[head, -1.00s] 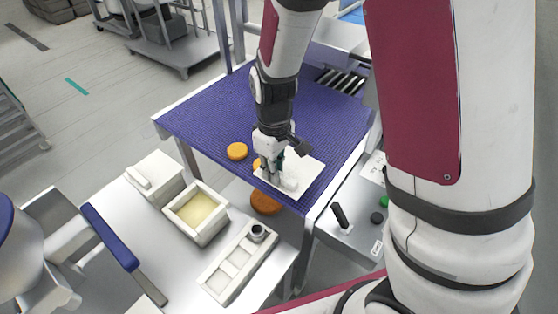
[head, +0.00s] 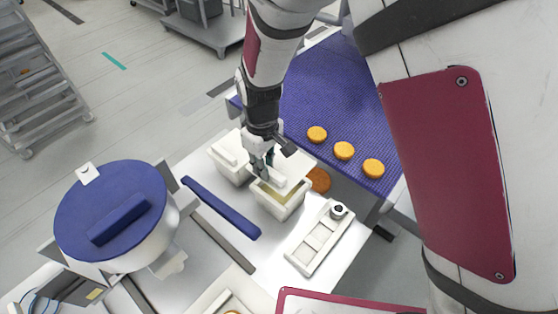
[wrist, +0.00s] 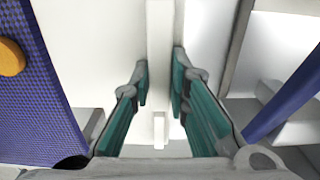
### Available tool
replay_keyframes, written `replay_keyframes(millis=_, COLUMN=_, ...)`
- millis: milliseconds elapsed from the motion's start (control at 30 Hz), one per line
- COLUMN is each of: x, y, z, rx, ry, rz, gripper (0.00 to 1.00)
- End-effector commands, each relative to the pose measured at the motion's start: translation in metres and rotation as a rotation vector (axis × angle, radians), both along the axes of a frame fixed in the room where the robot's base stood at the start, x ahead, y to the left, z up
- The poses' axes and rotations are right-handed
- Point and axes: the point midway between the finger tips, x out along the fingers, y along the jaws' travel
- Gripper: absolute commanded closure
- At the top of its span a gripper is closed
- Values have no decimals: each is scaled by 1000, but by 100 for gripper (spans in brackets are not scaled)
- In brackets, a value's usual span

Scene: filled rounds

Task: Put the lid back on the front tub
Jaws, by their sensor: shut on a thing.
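The white lid (head: 299,166) is a flat plate with a raised bar handle. My gripper (head: 267,167) is shut on that handle; in the wrist view its teal-lined fingers stand on both sides of the white handle (wrist: 160,50). The gripper holds the lid over the far part of the front tub (head: 277,206). The front tub is an open white box with pale yellow filling, partly visible at its near side. I cannot tell whether the lid touches the tub rim. The other tub (head: 230,158), behind and left, has its lid on.
Three orange rounds (head: 344,150) lie on the blue belt (head: 325,95) behind. A brown round (head: 319,180) shows right of the front tub. A white tray with a small dark-topped cup (head: 318,238) stands to the right.

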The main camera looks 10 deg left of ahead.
Motion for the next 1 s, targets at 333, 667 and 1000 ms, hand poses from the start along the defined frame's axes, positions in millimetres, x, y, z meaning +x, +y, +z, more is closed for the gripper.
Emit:
replay_keyframes(millis=333, x=2, y=-1, z=-27, rx=-2, ry=1, rz=0, gripper=100)
replay_keyframes(millis=667, x=2, y=-1, z=-54, rx=-2, ry=1, rz=0, gripper=100)
replay_keyframes(millis=1000, x=1, y=-1, z=-75, rx=-1, ry=2, rz=-1, gripper=100)
